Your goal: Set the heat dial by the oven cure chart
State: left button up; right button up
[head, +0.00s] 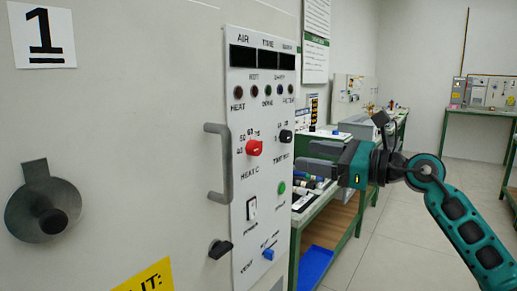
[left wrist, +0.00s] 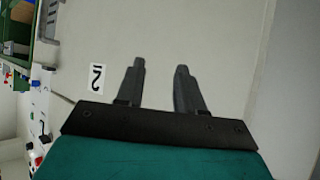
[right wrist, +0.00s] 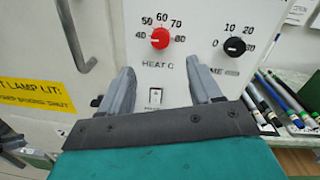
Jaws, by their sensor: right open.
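The red heat dial (head: 254,148) is on the white oven panel (head: 240,185), beside the black time knob (head: 286,136). In the right wrist view the red dial (right wrist: 160,38) sits under an arc of numbers from 40 to 80, above "HEAT C"; its exact setting is unclear. My right gripper (head: 305,155) is open and empty, right of the dial and apart from it. In the right wrist view its fingers (right wrist: 160,80) point toward the panel below the dial. My left gripper (left wrist: 160,66) is open and empty, seen only in the left wrist view. No chart is readable.
A grey door handle (head: 220,165) stands out left of the panel. A white switch (head: 251,208), a green button (head: 282,188) and a blue vent knob (head: 268,254) are lower down. A green-framed bench (head: 325,205) with pens stands behind my right gripper. A green-headed wall sheet (head: 316,42) hangs behind.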

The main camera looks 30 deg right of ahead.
aim_at(259, 147)
jog(key=p+x, duration=0.2)
jog(key=x, duration=1)
jog(key=shift+p, duration=0.35)
jog(key=shift+s, duration=0.1)
jog(key=c, duration=1)
